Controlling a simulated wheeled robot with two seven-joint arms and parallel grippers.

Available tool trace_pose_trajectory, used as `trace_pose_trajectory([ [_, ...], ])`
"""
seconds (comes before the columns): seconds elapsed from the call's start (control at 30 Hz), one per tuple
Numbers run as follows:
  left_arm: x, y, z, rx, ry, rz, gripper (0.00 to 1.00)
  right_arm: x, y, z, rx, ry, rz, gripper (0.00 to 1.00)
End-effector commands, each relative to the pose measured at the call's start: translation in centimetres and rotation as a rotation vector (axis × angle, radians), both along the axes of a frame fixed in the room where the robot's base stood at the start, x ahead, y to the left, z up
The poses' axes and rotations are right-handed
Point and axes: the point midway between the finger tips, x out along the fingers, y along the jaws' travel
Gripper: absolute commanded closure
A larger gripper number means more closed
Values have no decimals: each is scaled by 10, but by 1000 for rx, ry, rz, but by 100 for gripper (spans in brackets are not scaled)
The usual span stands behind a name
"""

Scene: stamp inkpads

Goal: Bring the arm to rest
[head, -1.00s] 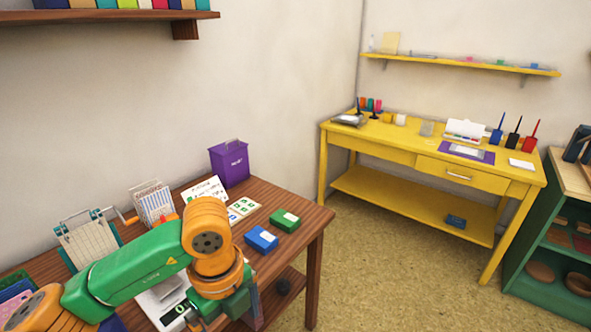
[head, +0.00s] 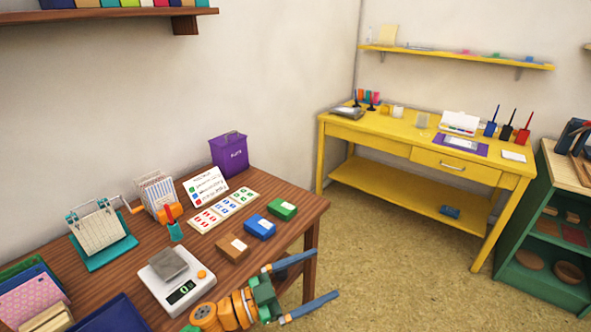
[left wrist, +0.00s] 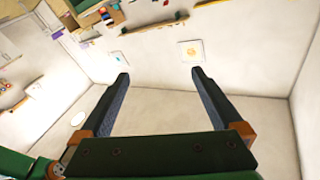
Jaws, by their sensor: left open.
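My left gripper (head: 326,271) is open and empty, past the front edge of the brown wooden table (head: 312,203), fingers pointing right. In the left wrist view, its two fingers (left wrist: 159,73) stand wide apart with nothing between them, against a pale wall. A green inkpad box (head: 282,209), a blue one (head: 260,227) and a brown one (head: 233,248) lie in a row on the table, behind the gripper and apart from it. My right gripper is not in view.
A white scale (head: 195,292) with a grey block (head: 168,263) stands left of the gripper. A card with coloured squares (head: 223,211), a purple bag (head: 229,154) and a rack (head: 157,196) stand farther back. A yellow desk (head: 390,135) stands across clear floor (head: 400,245).

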Motion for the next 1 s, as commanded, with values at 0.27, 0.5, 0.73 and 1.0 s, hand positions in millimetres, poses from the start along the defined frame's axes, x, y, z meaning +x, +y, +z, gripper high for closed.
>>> trace_pose_trajectory([
  [0.27, -28, 140, -240, 261, 588, 778, 0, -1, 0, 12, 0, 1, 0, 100],
  [0.5, -221, 210, -377, 683, 1119, 970, 0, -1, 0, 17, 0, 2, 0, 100],
  [0.73, -350, 224, -405, 896, 1416, 941, 0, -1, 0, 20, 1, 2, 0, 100],
  [1.0, -362, 225, -406, 918, 1443, 933, 0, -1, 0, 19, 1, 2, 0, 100],
])
